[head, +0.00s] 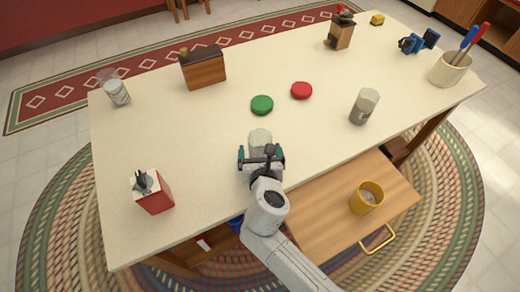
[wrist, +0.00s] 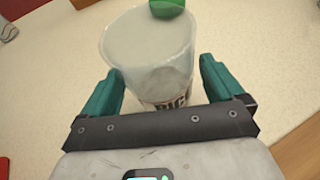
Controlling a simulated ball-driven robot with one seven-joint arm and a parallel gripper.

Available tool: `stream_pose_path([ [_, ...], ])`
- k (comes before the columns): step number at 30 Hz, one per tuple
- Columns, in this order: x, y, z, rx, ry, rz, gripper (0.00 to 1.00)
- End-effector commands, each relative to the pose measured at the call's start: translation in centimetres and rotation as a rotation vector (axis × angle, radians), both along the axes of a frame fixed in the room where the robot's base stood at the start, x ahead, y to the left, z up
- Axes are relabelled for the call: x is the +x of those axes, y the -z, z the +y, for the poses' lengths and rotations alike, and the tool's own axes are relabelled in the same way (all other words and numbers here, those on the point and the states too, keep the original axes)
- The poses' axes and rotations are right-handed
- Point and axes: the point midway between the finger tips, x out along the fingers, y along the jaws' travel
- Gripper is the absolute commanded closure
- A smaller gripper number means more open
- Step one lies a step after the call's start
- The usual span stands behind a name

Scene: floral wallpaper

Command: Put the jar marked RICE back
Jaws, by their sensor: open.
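A clear, whitish jar (head: 260,137) stands upright on the table; in the wrist view the jar (wrist: 150,50) shows part of a dark label reading like "RIC", the rest hidden behind my gripper. No lid shows on it. My gripper (head: 261,156) is open at the near side of the jar. In the wrist view the teal fingers of my gripper (wrist: 160,85) stand on either side of the jar's lower part; I cannot tell whether they touch it. Two other jars stand on the table, one at the far left (head: 115,90) and one at the right (head: 364,107).
A green lid (head: 262,105) and a red lid (head: 301,91) lie behind the jar. A red-sided box (head: 155,192) stands left, a wooden box (head: 203,68) behind. An open drawer (head: 320,205) with a yellow mug (head: 366,197) juts out at right front. The table's left middle is clear.

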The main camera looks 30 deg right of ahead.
Motion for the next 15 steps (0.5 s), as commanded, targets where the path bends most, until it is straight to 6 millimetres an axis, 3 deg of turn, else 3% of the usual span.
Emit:
stream_pose_path([
  [15, -8.2, -3.6, 3.4, 0.001, -0.002, 0.002, 0.05],
])
